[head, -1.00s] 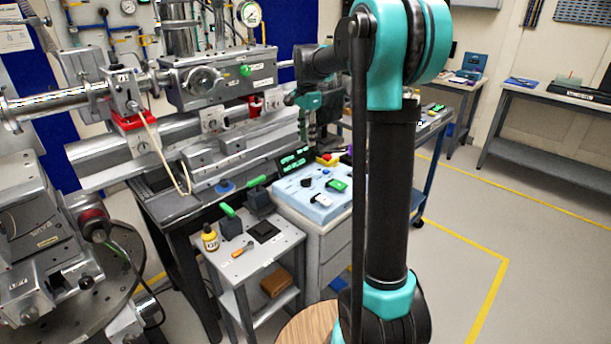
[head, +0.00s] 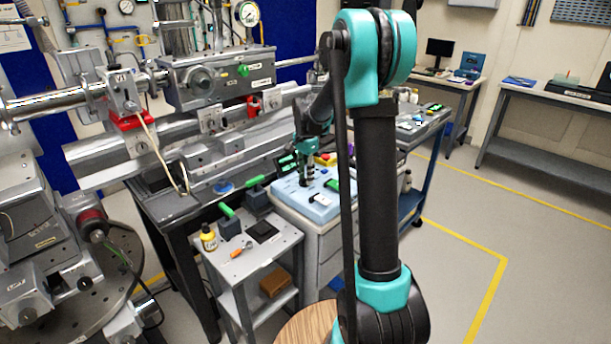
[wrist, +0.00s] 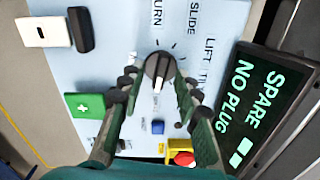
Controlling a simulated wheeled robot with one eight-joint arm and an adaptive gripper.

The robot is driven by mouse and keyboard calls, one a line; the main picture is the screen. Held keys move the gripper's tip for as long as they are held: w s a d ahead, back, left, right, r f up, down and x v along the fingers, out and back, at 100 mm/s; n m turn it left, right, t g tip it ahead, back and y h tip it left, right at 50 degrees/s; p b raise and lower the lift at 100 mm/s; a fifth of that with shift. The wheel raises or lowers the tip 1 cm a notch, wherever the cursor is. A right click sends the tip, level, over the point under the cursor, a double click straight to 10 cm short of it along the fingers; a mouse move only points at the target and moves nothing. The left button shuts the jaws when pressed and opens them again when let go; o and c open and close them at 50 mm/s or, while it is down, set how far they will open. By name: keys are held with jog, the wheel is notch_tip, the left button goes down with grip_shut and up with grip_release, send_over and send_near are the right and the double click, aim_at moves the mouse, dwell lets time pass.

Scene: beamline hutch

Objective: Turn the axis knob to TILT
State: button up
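The axis knob (wrist: 158,68) is a dark round knob with a white pointer line on the pale blue panel (wrist: 115,25). In the wrist view its pointer faces the bottom of the picture. Printed labels TURN, SLIDE, LIFT and TILT (wrist: 201,80) sit around its upper and right sides. My gripper (wrist: 160,83) is open, with one finger on each side of the knob and visible gaps to it. In the head view my gripper (head: 303,180) is low over the panel and hides the knob.
A dark display (wrist: 245,105) reading SPARE NO PLUG stands right of the knob. A small cart (head: 245,255) stands left of the console.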

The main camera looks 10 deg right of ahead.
jog(key=shift+c, duration=0.3)
grip_shut()
jog(key=shift+n, duration=0.4)
jog(key=n, duration=0.3)
jog(key=shift+n, duration=0.3)
jog(key=n, duration=0.3)
jog(key=shift+w+a+n, duration=0.1)
jog(key=shift+n, duration=0.2)
jog(key=n, duration=0.4)
jog(key=shift+a, duration=0.1)
jog(key=shift+n, duration=1.8)
